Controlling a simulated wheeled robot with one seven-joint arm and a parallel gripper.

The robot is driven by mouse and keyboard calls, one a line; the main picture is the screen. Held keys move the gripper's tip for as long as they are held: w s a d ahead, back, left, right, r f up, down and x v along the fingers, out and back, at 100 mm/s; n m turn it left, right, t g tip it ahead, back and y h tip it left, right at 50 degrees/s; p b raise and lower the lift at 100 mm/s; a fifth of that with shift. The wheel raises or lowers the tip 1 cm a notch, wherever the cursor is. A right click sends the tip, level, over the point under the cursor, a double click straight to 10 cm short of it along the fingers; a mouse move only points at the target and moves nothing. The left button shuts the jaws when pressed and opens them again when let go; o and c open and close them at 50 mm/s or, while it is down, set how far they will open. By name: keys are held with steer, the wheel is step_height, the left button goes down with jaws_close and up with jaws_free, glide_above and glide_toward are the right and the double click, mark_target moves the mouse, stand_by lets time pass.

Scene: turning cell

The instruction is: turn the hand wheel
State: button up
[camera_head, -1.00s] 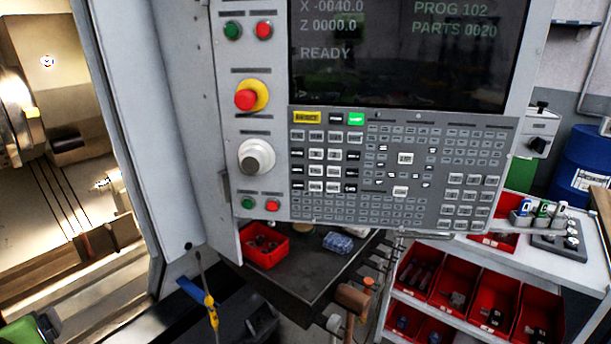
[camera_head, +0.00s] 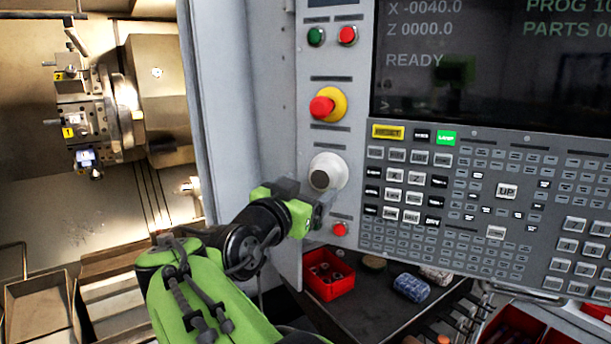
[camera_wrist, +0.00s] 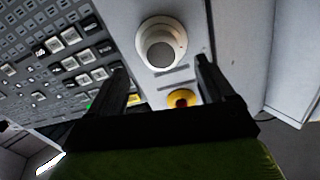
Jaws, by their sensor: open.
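The hand wheel (camera_head: 328,168) is a round white dial with a grey knob on the left column of the control panel, below the red emergency stop button. It also shows in the wrist view (camera_wrist: 161,45), ahead of the fingers and slightly apart from them in the picture. My gripper (camera_head: 312,194) is just below and left of the wheel in the head view. In the wrist view, my gripper (camera_wrist: 161,70) has its two dark fingers spread, with nothing between them. I cannot tell whether a fingertip touches the wheel.
The red emergency stop button (camera_head: 322,107) on its yellow collar sits above the wheel, and a red button (camera_head: 340,229) sits below it. Keys (camera_head: 405,190) and a screen (camera_head: 480,60) are to the right. A red bin (camera_head: 328,275) stands on the shelf below.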

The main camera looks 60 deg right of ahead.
mark_target(320, 180)
steer(key=d+p, duration=0.1)
steer(key=d, duration=0.6)
steer(key=shift+w, duration=0.15)
steer(key=shift+a, duration=0.1)
steer(key=shift+c, duration=0.5)
steer(key=c, duration=0.7)
